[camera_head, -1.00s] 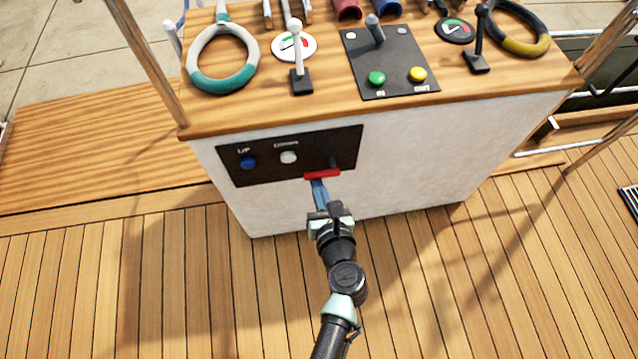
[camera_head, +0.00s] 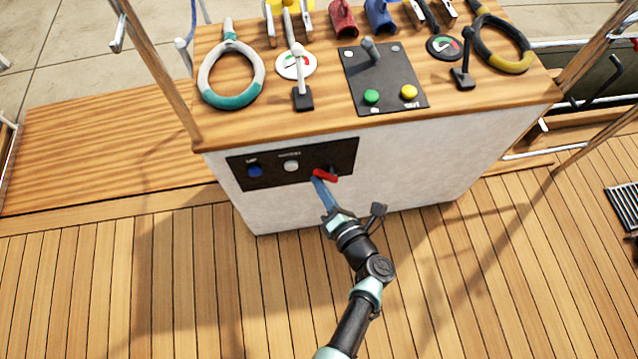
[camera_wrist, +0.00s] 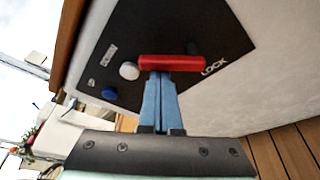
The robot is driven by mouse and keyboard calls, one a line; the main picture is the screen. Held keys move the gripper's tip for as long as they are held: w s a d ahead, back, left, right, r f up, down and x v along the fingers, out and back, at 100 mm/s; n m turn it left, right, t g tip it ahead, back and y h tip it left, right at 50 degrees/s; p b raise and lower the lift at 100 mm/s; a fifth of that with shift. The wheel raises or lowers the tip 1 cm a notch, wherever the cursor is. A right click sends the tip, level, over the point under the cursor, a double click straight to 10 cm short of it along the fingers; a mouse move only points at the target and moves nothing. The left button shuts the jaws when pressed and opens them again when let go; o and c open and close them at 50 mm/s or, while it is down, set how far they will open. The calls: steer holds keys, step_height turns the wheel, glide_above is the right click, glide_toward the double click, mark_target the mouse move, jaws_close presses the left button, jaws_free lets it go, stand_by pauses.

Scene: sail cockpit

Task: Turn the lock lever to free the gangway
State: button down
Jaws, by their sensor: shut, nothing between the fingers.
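The lock lever is a red bar (camera_head: 325,175) at the right end of the black panel (camera_head: 240,174) on the white console front. In the wrist view the red lever (camera_wrist: 171,62) lies across the panel beside the word LOCK. My gripper (camera_head: 317,181) is at the lever from below, its blue fingers (camera_wrist: 160,92) shut together with nothing between them. The fingertips meet the lower edge of the red bar in the picture; I cannot tell whether they press on it. The lever's pivot is mostly hidden behind the bar.
A blue button (camera_head: 254,171) and a white button (camera_head: 291,166) sit left of the lever on the same panel. The deck in front is clear.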

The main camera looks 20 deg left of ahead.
steer(key=m, duration=0.1)
steer(key=d+r+m+y, duration=0.1)
steer(key=m, duration=0.1)
steer(key=w+m+y, duration=0.1)
steer(key=m, duration=0.1)
steer(key=shift+d+r+t+p, duration=0.2)
steer(key=shift+r+t+p, duration=0.05)
steer(key=shift+t+p, duration=0.05)
steer(key=shift+w+d+r, duration=0.1)
steer(key=shift+d, duration=0.05)
stand_by(0.6)
